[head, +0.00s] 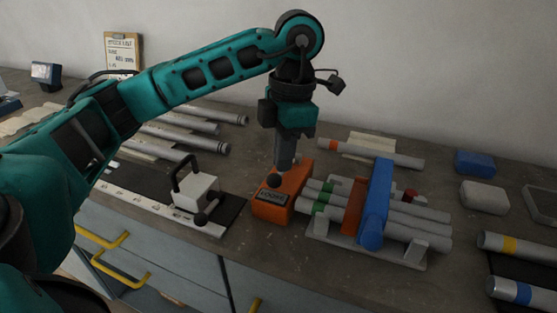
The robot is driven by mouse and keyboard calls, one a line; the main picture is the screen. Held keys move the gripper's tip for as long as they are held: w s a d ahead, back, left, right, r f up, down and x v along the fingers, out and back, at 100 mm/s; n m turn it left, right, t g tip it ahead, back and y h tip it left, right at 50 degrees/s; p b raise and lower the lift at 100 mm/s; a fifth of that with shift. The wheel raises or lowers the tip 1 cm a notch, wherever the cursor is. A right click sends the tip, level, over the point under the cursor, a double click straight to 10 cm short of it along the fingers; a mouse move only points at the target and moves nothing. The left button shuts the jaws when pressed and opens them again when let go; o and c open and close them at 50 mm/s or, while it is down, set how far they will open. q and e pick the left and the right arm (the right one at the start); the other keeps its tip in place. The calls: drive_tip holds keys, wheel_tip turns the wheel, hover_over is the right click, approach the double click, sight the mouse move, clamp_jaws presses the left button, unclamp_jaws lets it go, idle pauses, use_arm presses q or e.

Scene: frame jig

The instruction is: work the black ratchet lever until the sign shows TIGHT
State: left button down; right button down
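An orange ratchet housing (289,184) sits on the bench at the left end of the tube jig. Its small dark sign (273,197) faces me; the lettering is small and looks like LOOSE. A black ball knob (273,181), which seems to be the end of the ratchet lever, shows just above the sign. The rest of the lever is hidden. My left gripper (283,166) points down over the housing, with its fingers right beside the knob. I cannot tell whether they touch or grip it. My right gripper is out of view.
A blue strap or bar (375,205) crosses several grey tubes in a cradle (407,260) to the right. A white block with a black handle (197,191) stands on a ruler at the left. Blue and grey boxes (475,163) sit at the back right.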

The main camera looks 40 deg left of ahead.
use_arm(q)
drive_tip(key=shift+w+d+r+p, duration=0.3)
drive_tip(key=shift+w+d, duration=0.05)
drive_tip(key=shift+w, duration=0.15)
drive_tip(key=shift+w+d+r+p, duration=0.3)
drive_tip(key=shift+w, duration=0.15)
drive_tip(key=shift+w+d, duration=0.2)
drive_tip(key=shift+w, duration=0.1)
wheel_tip(320, 180, up, 13)
drive_tip(key=w+p, duration=0.1)
drive_tip(key=p, duration=0.2)
drive_tip(key=shift+d+p, duration=0.3)
drive_tip(key=shift+f, duration=0.2)
drive_tip(key=shift+g+y, duration=0.5)
drive_tip(key=shift+g, duration=0.2)
drive_tip(key=f, duration=0.1)
drive_tip(key=s+f, duration=0.1)
drive_tip(key=a+f, duration=0.1)
drive_tip(key=shift+s+f+p, duration=0.2)
drive_tip(key=shift+s+p, duration=0.15)
drive_tip(key=shift+s, duration=0.05)
drive_tip(key=shift+a+f, duration=0.1)
